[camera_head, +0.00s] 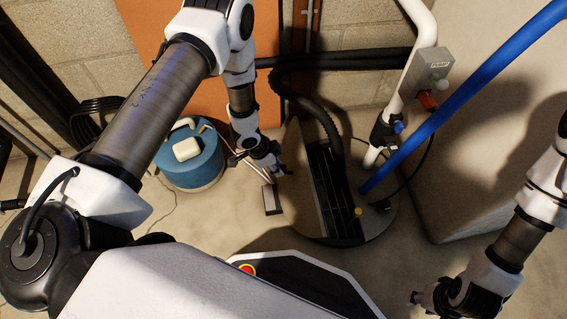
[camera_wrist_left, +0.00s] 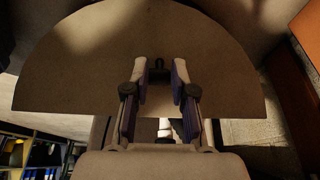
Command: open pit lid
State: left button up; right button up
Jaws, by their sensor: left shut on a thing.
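The pit (camera_head: 332,185) is a round floor opening in the head view, dark inside, with a black hose and a blue pipe running to it. A half-round, plain brownish lid (camera_wrist_left: 70,65) fills much of the left wrist view. It has a small dark handle (camera_wrist_left: 158,66) between my fingers. My left gripper (camera_wrist_left: 160,78) is shut on this handle; it also shows at the pit's left side in the head view (camera_head: 279,168). The lid seems raised on edge there, but its exact angle is hard to tell. My right gripper (camera_head: 418,298) is low at the right, away from the pit; its jaw opening is unclear.
A blue round tank (camera_head: 192,160) stands left of the pit. A white pipe with a pump box (camera_head: 428,70) and a thick blue pipe (camera_head: 465,90) rise at the right. A large pale block (camera_head: 490,140) borders the right side. Floor in front of the pit is partly shadowed.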

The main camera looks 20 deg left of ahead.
pick_arm(q)
jog(key=shift+a, duration=0.1)
jog(key=s+a, duration=0.1)
jog(key=s+a+p, duration=0.1)
jog(key=a, duration=0.1)
jog(key=shift+s+a+p, duration=0.2)
jog(key=shift+p, duration=0.1)
dwell(0.5)
jog(key=shift+s+a+f+p, duration=0.2)
jog(key=shift+s+a+f, duration=0.1)
jog(key=shift+s+a, duration=0.35)
jog(key=shift+s+a+f+p, duration=0.2)
jog(key=shift+s+a+f, duration=0.15)
jog(key=shift+a, duration=0.5)
grip_shut()
jog(key=shift+s+a, duration=0.15)
jog(key=shift+f, duration=0.1)
